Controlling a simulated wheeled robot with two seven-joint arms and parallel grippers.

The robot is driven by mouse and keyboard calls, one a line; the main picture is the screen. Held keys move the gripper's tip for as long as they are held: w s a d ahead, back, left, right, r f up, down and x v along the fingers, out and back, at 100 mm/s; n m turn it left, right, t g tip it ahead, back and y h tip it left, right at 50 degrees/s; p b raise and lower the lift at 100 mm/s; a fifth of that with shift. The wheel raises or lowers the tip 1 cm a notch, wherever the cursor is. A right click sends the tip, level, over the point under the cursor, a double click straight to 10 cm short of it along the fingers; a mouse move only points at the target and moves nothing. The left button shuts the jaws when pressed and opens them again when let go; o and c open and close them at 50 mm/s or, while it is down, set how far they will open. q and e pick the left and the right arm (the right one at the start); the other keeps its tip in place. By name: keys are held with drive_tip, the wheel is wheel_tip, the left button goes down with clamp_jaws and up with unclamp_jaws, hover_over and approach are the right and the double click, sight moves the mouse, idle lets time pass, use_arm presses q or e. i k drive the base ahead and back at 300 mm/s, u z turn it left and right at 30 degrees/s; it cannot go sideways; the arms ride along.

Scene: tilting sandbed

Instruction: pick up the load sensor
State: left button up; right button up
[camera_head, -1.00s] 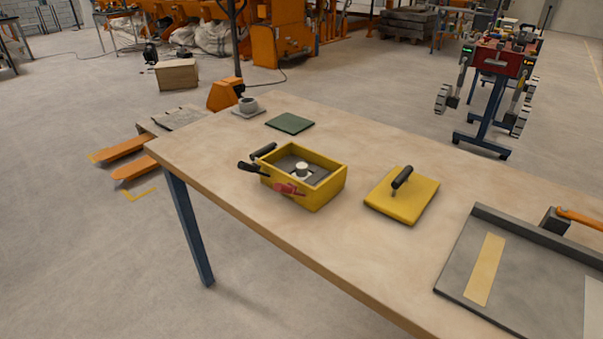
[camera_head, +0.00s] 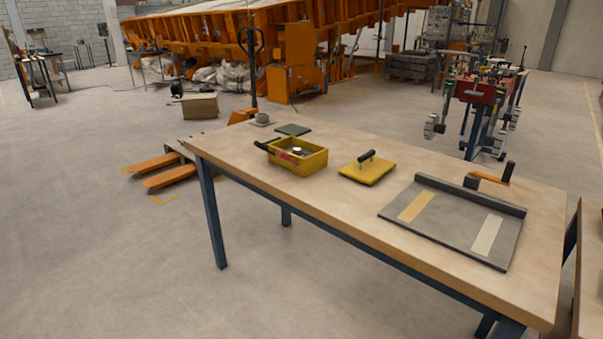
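A yellow open box (camera_head: 314,164) stands on the work table near its far left part. A small pale round piece (camera_head: 296,151) sits inside the box; it may be the load sensor, but I cannot tell for sure. A dark handle and a red part show at the box's left side. A grey round piece on a flat base (camera_head: 262,120) stands at the table's far left corner and could also be the sensor. Neither of my grippers is in view.
The wooden table (camera_head: 450,246) also bears a green pad (camera_head: 293,129), a yellow lid with a black handle (camera_head: 366,172), and a grey tray (camera_head: 455,226) with two strips. An orange-handled tool (camera_head: 490,179) lies behind the tray. A pallet jack (camera_head: 165,179) stands on the floor left.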

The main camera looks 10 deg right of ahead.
sight(296, 151)
drive_tip(key=u, duration=0.75)
drive_tip(key=i, duration=1.55)
drive_tip(key=z, duration=0.4)
